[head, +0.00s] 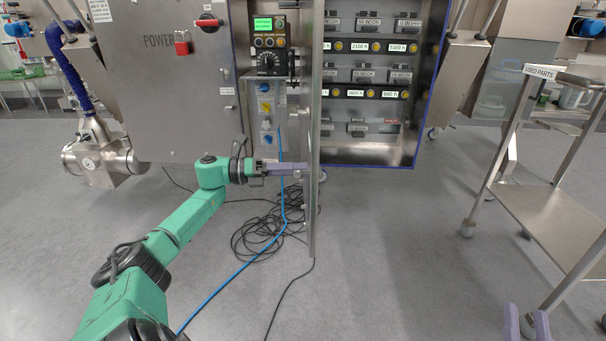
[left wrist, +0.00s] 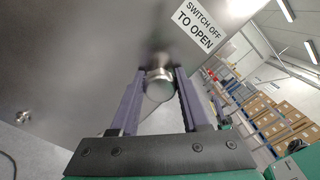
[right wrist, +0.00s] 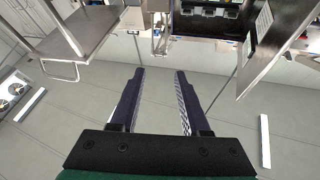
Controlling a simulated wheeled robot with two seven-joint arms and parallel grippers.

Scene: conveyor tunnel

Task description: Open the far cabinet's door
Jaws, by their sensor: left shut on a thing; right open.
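The far cabinet (head: 370,158) has its door (head: 314,120) swung out, seen almost edge-on in the head view. Rows of labelled switches and yellow buttons show inside to the right. My left gripper (head: 292,171) reaches the door's left face at its lower part. In the left wrist view its two fingers (left wrist: 160,85) are closed around a round metal knob (left wrist: 160,75) on the door, beside a "SWITCH OFF TO OPEN" label (left wrist: 205,22). My right gripper (head: 527,322) is low at the right edge of the head view. In the right wrist view its fingers (right wrist: 158,85) are apart with nothing between them.
A steel cart (head: 550,215) labelled "USED PARTS" stands at the right, close to my right gripper. Black cables (head: 262,232) and a blue hose (head: 235,275) lie on the floor below the door. Floor (head: 400,250) between the cabinet and cart is clear.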

